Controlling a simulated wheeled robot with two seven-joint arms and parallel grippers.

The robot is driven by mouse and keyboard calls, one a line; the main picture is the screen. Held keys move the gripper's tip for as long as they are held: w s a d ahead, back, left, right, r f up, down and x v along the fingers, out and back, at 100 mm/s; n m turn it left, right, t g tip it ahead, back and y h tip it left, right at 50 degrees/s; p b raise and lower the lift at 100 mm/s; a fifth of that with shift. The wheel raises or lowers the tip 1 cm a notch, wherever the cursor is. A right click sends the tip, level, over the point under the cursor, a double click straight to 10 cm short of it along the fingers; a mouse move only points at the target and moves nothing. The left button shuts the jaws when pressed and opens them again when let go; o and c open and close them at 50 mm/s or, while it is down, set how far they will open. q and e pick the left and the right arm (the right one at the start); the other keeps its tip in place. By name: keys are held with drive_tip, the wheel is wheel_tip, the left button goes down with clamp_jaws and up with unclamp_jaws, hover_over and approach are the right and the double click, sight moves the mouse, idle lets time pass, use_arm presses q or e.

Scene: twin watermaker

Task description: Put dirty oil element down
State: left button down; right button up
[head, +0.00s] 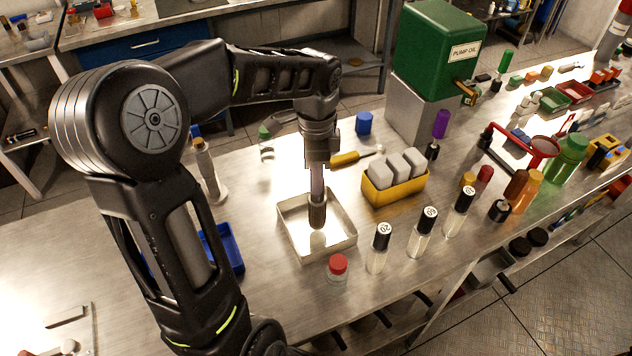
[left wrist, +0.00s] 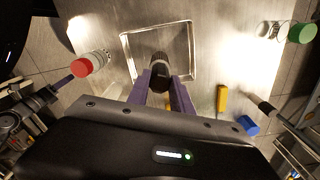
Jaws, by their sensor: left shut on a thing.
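My left gripper (head: 317,192) points straight down over a shallow square metal tray (head: 338,248). It is shut on the dirty oil element (head: 317,214), a dark brown ribbed cylinder held upright within the tray's outline. In the left wrist view the element (left wrist: 160,70) sits between my two purple-grey fingers (left wrist: 161,95), with the tray's rim (left wrist: 124,52) around it. I cannot tell whether the element's lower end touches the tray floor. My right gripper is not in view.
A red-capped jar (head: 338,267) stands close to the tray's front. A yellow holder with grey blocks (head: 394,190) and labelled vials (head: 379,250) stand to the right. A blue bin (head: 222,250) lies to the left. A yellow-handled tool (head: 345,159) lies behind the tray.

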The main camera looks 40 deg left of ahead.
use_arm(q)
drive_tip(key=shift+f, duration=0.8)
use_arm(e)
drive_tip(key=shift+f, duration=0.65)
use_arm(q)
drive_tip(key=shift+f, duration=0.2)
drive_tip(key=c, duration=1.1)
unclamp_jaws()
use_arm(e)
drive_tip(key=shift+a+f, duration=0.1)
use_arm(q)
drive_tip(key=shift+r, duration=0.2)
drive_tip(key=shift+r, duration=0.3)
wheel_tip(320, 180, up, 2)
drive_tip(key=shift+r+p, duration=0.25)
drive_tip(key=shift+p, duration=0.9)
wheel_tip(320, 180, up, 9)
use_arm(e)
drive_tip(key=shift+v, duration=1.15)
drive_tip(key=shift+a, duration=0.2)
